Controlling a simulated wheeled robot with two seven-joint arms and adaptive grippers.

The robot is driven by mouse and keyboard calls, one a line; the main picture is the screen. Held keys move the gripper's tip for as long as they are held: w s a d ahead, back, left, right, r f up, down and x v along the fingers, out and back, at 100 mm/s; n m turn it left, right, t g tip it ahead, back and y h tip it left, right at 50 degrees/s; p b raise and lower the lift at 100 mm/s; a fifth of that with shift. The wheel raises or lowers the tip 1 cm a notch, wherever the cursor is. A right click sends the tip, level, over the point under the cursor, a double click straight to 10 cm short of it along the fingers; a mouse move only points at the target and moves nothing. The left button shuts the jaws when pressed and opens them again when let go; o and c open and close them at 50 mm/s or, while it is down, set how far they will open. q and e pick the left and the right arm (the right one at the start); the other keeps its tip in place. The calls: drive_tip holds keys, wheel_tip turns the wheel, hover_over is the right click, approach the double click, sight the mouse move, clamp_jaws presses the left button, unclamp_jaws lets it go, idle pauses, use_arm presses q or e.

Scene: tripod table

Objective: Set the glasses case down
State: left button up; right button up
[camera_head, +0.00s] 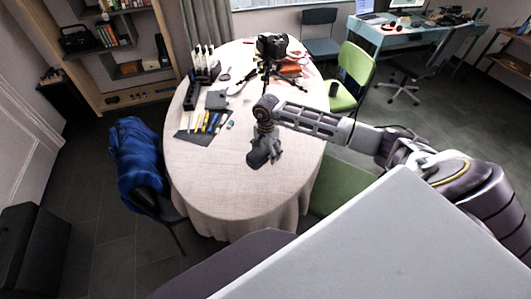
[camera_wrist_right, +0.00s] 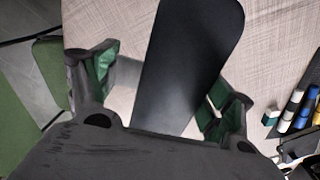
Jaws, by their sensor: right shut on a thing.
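The glasses case (camera_wrist_right: 190,60) is a long, smooth, dark case with rounded corners. In the right wrist view it lies between the two green-padded fingers of my right gripper and extends out past them. My right gripper (camera_head: 266,147) is shut on it, over the cloth-covered round table (camera_head: 205,165), right of its middle. In the head view the case is hard to tell apart from the dark gripper. Whether its underside touches the cloth cannot be told. My left gripper is not in view.
Left of my gripper, a dark mat (camera_head: 190,124) holds several coloured tools. Behind are a bottle rack (camera_head: 201,66) and a camera on a tripod (camera_head: 272,48). The table's near part is bare. A blue jacket (camera_head: 138,155) hangs on a chair at left; a green chair (camera_head: 355,66) stands at right.

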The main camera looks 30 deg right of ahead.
drive_tip(key=shift+m, duration=0.6)
drive_tip(key=shift+w+m, duration=0.15)
drive_tip(key=shift+m, duration=2.05)
drive_tip(key=shift+f, duration=0.1)
drive_tip(key=shift+f, duration=0.15)
